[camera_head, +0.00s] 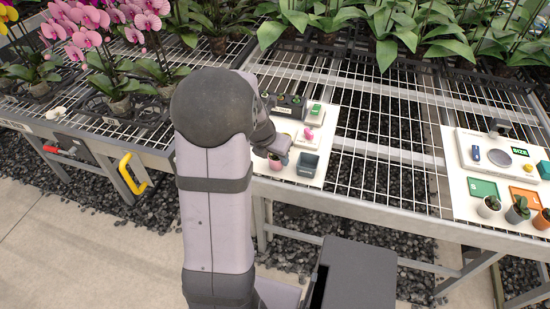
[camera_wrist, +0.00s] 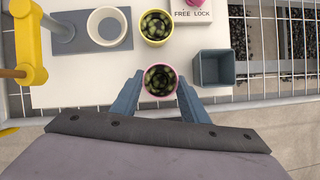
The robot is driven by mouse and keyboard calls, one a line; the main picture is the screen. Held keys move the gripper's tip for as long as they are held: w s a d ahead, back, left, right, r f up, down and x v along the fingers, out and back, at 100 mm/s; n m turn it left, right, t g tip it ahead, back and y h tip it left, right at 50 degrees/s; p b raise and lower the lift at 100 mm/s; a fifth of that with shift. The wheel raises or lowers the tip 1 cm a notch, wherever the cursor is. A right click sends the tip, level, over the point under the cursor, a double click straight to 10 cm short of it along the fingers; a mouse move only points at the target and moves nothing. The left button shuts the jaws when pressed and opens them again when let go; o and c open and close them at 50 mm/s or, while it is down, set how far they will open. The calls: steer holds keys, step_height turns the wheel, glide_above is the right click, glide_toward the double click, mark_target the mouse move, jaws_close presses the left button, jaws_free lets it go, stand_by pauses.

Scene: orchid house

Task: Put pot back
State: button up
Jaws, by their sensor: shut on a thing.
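A small pink-rimmed pot (camera_wrist: 146,81) with a green plant sits between the two blue-grey fingers of my gripper (camera_wrist: 159,92) in the wrist view. The fingers close on its sides. The pot is at the front edge of the white board (camera_wrist: 75,92); I cannot tell whether it touches the board. In the head view the pink pot (camera_head: 275,163) shows below my gripper (camera_head: 279,148), partly hidden by it. A yellow-rimmed pot (camera_wrist: 143,34) with a similar plant stands just beyond it, apart from it.
A blue-grey square bin (camera_wrist: 197,68) stands to the right. A white empty ring-like cup (camera_wrist: 90,24) sits on a grey pad (camera_wrist: 63,38) at the left, near a yellow post (camera_wrist: 24,40). Another white board (camera_head: 455,207) with several small pots lies far right in the head view.

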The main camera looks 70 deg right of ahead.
steer(key=shift+f, duration=0.25)
steer(key=shift+f, duration=0.1)
steer(key=o, duration=1.2)
steer(key=shift+c, duration=0.2)
steer(key=shift+r, duration=0.3)
steer(key=p+v, duration=0.1)
steer(key=v, duration=1)
steer(key=shift+a+r+p, duration=0.25)
steer(key=shift+p, duration=0.1)
steer(key=shift+w, duration=0.15)
